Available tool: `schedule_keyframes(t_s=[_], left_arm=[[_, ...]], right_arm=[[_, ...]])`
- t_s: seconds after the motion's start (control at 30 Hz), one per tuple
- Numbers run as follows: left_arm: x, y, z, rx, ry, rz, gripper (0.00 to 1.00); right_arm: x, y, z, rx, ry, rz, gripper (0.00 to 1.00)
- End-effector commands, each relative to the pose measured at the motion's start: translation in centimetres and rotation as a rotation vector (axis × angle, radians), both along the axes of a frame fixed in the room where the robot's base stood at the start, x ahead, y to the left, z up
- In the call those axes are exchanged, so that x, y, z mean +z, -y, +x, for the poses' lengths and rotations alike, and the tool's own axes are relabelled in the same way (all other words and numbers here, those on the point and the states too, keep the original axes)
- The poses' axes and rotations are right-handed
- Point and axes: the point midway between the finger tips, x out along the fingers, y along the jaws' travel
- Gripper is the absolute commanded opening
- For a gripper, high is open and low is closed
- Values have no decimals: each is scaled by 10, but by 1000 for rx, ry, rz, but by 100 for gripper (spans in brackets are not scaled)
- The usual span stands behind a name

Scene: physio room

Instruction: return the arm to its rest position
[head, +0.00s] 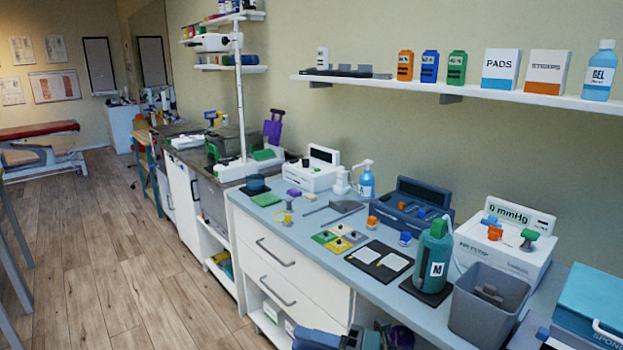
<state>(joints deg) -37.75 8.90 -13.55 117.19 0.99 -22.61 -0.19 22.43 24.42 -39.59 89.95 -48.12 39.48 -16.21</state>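My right gripper (362,338) shows only in part at the bottom edge of the head view, just below the front of the blue-topped counter. Dark and blue parts of it and its arm show against the white cabinet. Its fingers cannot be made out clearly, so I cannot tell whether it is open or shut. I see nothing clearly held in it. My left gripper is not in view.
A wall shelf (455,90) hangs above. The wooden floor (110,255) at left is clear.

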Motion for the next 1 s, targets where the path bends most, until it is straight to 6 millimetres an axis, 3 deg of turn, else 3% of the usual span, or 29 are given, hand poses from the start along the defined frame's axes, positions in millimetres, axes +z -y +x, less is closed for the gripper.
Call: schedule_keyframes(t_s=[0.17,0.27,0.4,0.53,0.6,0.73,1.0], left_arm=[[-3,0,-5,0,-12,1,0],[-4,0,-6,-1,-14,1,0],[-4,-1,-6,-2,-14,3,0],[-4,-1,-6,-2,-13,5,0],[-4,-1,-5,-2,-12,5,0],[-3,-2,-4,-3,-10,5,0],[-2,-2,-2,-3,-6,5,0]], right_arm=[[-29,29,-12,-314,-493,365,31],[-63,58,-26,-495,-785,530,31],[-125,100,-66,-745,-1196,722,31],[-172,128,-117,-931,-1508,841,31],[-188,137,-140,-1001,-1625,879,31],[-203,144,-166,-1071,-1746,915,31],[-207,146,-172,-1088,-1775,922,31]])
